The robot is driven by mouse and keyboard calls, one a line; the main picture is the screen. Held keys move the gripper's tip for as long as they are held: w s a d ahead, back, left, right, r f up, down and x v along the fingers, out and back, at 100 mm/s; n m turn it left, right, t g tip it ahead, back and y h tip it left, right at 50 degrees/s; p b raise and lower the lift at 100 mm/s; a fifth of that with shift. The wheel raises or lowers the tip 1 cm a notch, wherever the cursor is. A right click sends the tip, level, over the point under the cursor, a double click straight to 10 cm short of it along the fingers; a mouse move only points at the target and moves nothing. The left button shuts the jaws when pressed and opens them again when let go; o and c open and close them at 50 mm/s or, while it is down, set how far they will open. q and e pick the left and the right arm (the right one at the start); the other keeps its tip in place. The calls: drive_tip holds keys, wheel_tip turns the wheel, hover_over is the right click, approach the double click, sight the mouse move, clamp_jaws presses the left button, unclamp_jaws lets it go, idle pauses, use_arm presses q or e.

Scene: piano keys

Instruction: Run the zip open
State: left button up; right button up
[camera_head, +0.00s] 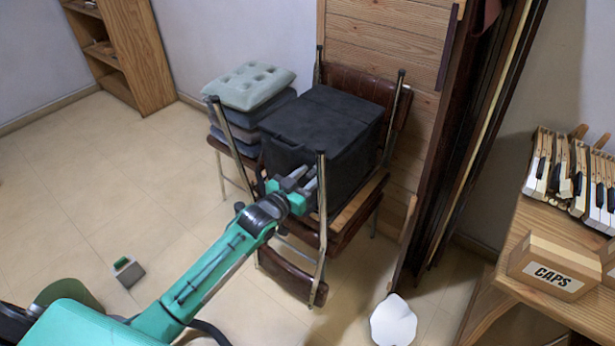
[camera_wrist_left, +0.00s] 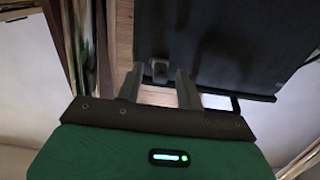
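A black, box-shaped case (camera_head: 322,112) rests on the seat of a brown chair; the wrist view shows its dark face (camera_wrist_left: 225,40). A small grey tab (camera_wrist_left: 159,70), perhaps the zip's pull, is at the left edge of that face. No zip line can be made out. My left gripper (camera_head: 303,182) is at the case's near lower side. In the wrist view the left gripper's fingers (camera_wrist_left: 158,88) are apart, with the tab showing between and just beyond their tips. I cannot tell whether they touch it. My right gripper is not in view.
The chair's metal posts (camera_head: 322,205) stand close to my left gripper. Stacked cushions (camera_head: 250,85) are left of the case. A desk with a CAPS box (camera_head: 553,268) and piano keys (camera_head: 575,175) is at right. The left floor is mostly clear.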

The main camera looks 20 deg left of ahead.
use_arm(q)
drive_tip(key=shift+c, duration=0.3)
clamp_jaws()
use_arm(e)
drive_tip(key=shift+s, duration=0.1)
